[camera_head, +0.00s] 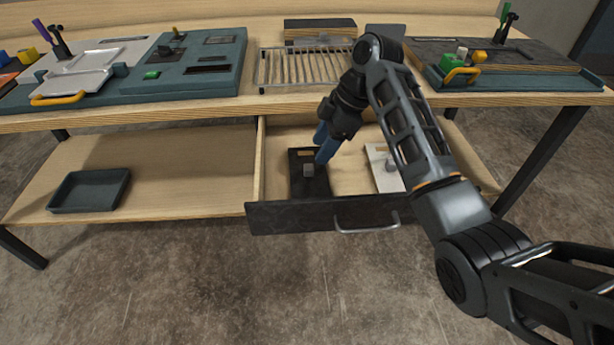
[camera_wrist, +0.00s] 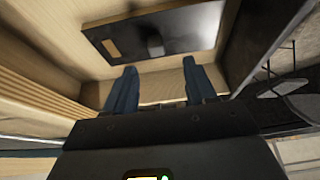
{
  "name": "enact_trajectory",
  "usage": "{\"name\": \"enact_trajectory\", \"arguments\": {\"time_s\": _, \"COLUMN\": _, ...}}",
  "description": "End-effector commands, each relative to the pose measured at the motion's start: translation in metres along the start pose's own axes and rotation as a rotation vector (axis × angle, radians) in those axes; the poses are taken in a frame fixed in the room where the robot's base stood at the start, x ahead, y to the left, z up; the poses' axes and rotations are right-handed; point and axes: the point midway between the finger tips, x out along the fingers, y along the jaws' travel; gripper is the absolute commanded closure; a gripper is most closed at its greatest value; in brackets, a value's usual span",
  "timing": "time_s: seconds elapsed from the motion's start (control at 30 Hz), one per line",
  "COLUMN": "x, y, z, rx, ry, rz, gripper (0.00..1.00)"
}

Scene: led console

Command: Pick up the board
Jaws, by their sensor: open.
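Two boards lie in the open drawer (camera_head: 321,219) in the head view. One is a black board (camera_head: 302,187) with a small grey block on it and a tan patch at its far end. The other is a white board (camera_head: 378,155) at the right, also with a grey block, partly hidden by my arm. My gripper (camera_head: 322,148) has blue fingers and is above the far part of the black board. In the wrist view my gripper (camera_wrist: 160,82) is open with nothing between its fingers, and the black board (camera_wrist: 185,32) shows beyond the fingertips.
The tabletop above the drawer carries a teal console (camera_head: 215,75) at left, a wire rack (camera_head: 300,68) in the middle and a dark panel (camera_head: 500,55) at right. A dark tray (camera_head: 90,190) stands on the lower shelf. The drawer walls and table edge surround my gripper.

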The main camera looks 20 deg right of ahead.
Motion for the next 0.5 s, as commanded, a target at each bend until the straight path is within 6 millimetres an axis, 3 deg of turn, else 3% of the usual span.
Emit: {"name": "enact_trajectory", "arguments": {"time_s": 0.5, "x": 0.061, "y": 0.005, "z": 0.002, "rx": 0.001, "ry": 0.0, "rz": -0.002, "gripper": 0.44}}
